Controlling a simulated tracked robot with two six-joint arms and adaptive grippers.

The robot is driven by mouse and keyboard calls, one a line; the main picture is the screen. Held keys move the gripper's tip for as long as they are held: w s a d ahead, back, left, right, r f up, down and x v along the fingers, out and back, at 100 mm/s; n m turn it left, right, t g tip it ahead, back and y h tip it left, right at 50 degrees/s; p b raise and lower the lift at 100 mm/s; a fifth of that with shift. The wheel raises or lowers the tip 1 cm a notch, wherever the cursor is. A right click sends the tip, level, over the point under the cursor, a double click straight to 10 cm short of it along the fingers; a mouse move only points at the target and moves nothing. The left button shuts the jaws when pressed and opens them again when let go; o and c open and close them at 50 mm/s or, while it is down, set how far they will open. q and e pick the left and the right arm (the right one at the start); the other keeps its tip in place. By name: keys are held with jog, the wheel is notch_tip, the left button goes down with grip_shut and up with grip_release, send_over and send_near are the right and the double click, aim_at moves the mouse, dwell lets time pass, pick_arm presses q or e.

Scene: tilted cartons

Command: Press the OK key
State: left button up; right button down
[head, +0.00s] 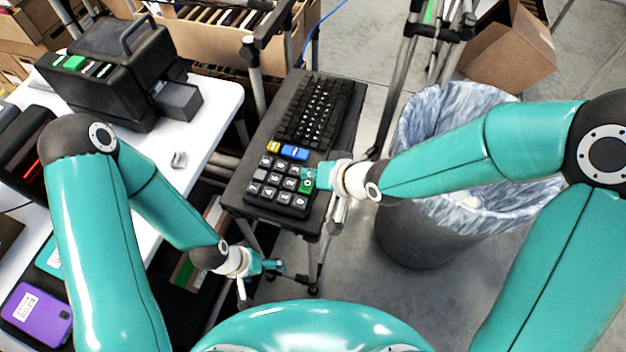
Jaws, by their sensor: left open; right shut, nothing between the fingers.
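My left gripper (275,266) is open and empty, low in front of the stand, apart from the keypad.
A black keyboard (316,110) lies behind the keypad on the stand (232,190). A lined bin (410,232) stands to the right, under my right arm. A white table (205,125) with a black printer (115,80) is at left. A tilted carton (508,48) lies at the back right.

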aim_at(312, 182)
jog(key=shift+f+b, duration=0.35)
jog(key=shift+f, duration=0.15)
dwell(0.7)
jog(key=shift+r, duration=0.15)
jog(key=shift+r+p, duration=0.75)
notch_tip(312, 182, up, 5)
jog(key=p, duration=0.4)
jog(key=shift+w, duration=0.1)
dwell(0.8)
jog(key=shift+d+f, duration=0.1)
